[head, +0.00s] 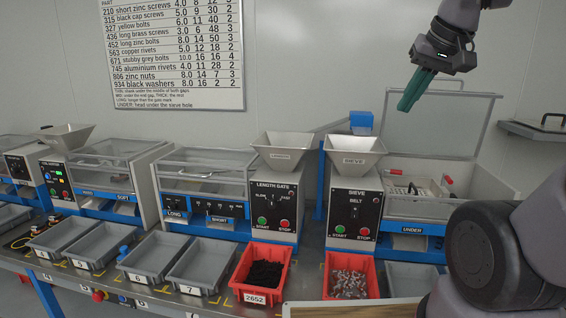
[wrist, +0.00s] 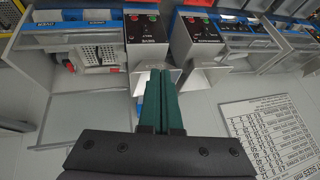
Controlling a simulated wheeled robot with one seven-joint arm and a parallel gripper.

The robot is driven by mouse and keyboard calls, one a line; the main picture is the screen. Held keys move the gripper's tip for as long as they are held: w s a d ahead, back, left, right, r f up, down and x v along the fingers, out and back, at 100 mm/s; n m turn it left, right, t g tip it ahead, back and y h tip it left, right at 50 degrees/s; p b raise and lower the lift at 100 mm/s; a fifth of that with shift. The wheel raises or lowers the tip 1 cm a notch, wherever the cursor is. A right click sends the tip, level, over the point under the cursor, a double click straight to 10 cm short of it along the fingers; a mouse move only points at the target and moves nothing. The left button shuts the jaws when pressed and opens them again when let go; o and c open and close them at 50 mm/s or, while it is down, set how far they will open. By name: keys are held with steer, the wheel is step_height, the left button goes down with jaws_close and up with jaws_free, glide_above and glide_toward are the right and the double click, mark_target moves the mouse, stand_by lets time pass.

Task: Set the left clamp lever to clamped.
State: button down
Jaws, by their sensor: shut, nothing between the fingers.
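The sieve machine (head: 415,208) stands at the right in the head view with its clear lid (head: 430,120) raised. Inside it are a pale perforated tray and two small red parts that look like clamp lever handles. The left one (head: 396,171) looks nearly flat; the right one (head: 448,181) looks tilted. Their exact settings are too small to tell. In the wrist view the sieve tray (wrist: 98,54) appears at the upper left, with a red handle (wrist: 70,67) beside it. My gripper (head: 408,103), with green fingers, is shut and empty, high above the machine and touching nothing.
The sieve hopper (head: 354,150) and length gate hopper (head: 284,146) stand left of the open box. Red bins of dark parts (head: 262,272) and mixed screws (head: 348,280) sit in front, with grey bins (head: 200,268) further left. A wall chart (head: 175,50) hangs behind.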

steer(key=c, duration=1.5)
jaws_free()
steer(key=s, duration=0.1)
steer(key=m, duration=0.1)
steer(key=s, duration=0.1)
steer(key=shift+s+a+f+m+t, duration=0.15)
steer(key=shift+s+f+m+t, duration=0.15)
steer(key=shift+s+m, duration=0.1)
steer(key=o, duration=0.7)
steer(key=shift+s, duration=0.2)
steer(key=shift+o, duration=0.2)
steer(key=w+d+f+m+g, duration=0.1)
steer(key=w+d+f+m, duration=0.3)
steer(key=w, duration=0.5)
steer(key=w+d+f+m+g+y, duration=0.15)
steer(key=w+d+m, duration=0.35)
steer(key=w, duration=0.5)
steer(key=w+d+f+m, duration=0.3)
steer(key=w+d+m, duration=0.2)
steer(key=w, duration=0.4)
steer(key=w+d+f+m, duration=0.4)
steer(key=w+d+f, duration=0.25)
steer(key=f, duration=0.35)
steer(key=shift+g, duration=0.45)
steer(key=x, duration=0.9)
steer(key=shift+w+f, duration=0.1)
steer(key=shift+f, duration=0.25)
